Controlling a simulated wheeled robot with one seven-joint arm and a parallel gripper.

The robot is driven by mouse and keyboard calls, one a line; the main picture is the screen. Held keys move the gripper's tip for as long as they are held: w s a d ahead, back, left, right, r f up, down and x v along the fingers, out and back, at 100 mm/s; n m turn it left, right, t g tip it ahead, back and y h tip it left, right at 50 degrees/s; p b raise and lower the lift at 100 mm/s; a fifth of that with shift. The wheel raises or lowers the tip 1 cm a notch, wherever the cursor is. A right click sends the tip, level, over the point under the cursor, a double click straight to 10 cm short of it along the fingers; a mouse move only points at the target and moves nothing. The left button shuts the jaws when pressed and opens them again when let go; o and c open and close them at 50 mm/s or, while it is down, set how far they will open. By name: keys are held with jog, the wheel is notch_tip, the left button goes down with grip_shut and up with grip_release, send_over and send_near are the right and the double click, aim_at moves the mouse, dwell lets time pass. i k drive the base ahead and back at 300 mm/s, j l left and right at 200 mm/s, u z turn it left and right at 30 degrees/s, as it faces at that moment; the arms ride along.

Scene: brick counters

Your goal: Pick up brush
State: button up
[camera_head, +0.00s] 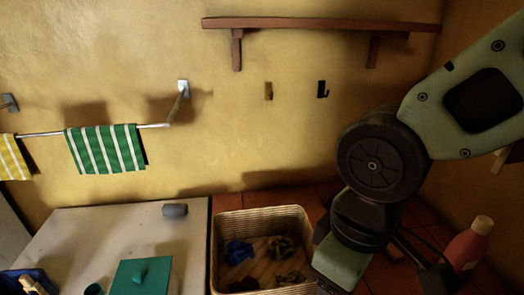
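I cannot make out a brush for certain. A dark blue container (38,277) at the lower left corner, cut off by the picture edge, holds pale, slim items too small to identify. My arm comes in from the right and bends down at a dark round joint. Its lower green link runs off the bottom edge beside the wicker basket (217,252). My gripper's fingers do not show.
The basket holds blue and dark crumpled items. A pale counter (85,228) carries a grey cylinder (175,210) and a teal lidded box (140,284). A red bottle (466,247) stands right of my arm. A towel rail and wooden shelf (300,24) are on the wall.

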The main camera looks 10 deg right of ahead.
aim_at(393, 252)
jog(key=k, duration=0.5)
jog(key=k+z, duration=0.15)
jog(key=z, duration=1.2)
jog(key=j+z, duration=0.15)
jog(key=j, duration=0.25)
jog(key=k+j+z, duration=0.1)
jog(key=j, duration=0.3)
jog(key=k+j+z, duration=0.15)
jog(key=j, duration=0.25)
